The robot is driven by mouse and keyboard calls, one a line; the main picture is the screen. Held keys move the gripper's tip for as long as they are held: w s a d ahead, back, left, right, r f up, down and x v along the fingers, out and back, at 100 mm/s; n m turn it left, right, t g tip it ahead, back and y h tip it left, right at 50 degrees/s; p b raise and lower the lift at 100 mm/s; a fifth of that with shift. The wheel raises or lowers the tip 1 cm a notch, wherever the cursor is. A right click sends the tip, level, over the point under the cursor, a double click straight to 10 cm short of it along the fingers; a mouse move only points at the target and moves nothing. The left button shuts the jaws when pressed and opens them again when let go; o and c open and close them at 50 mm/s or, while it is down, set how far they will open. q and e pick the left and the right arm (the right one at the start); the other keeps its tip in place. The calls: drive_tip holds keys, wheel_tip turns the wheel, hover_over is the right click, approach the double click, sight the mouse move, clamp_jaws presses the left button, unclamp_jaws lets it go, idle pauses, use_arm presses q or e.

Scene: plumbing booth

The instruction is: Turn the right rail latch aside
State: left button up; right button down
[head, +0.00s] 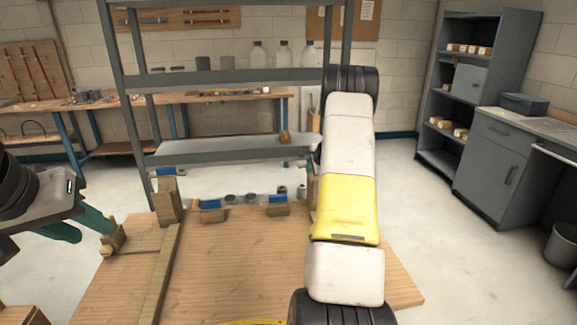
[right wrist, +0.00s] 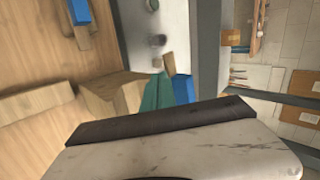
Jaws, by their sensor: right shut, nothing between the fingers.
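The right rail latch is hidden behind my right arm in the head view. In the right wrist view, a small tilted wooden piece (right wrist: 169,64) stands beside a blue block (right wrist: 183,89); I cannot tell whether it is the latch. My right gripper (right wrist: 156,94) shows only as teal fingers there, shut and empty, close beside the blue block and a wooden block (right wrist: 120,92); contact is unclear. My left gripper (head: 82,226) has its teal fingers apart and empty, beside a small wooden block with a round knob (head: 113,239) at the board's left edge.
A wooden board (head: 225,265) carries a long left rail (head: 160,275) and an upright wooden post (head: 168,205). Small wooden blocks with blue tops (head: 278,208) line its far edge. A grey metal shelf (head: 220,149) stands behind. The board's middle is clear.

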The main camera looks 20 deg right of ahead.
drive_tip(key=shift+w, duration=0.3)
drive_tip(key=shift+w, duration=0.1)
drive_tip(key=shift+w+a+r, duration=0.15)
drive_tip(key=shift+w+r, duration=0.05)
drive_tip(key=shift+w, duration=0.35)
drive_tip(key=shift+a, duration=0.1)
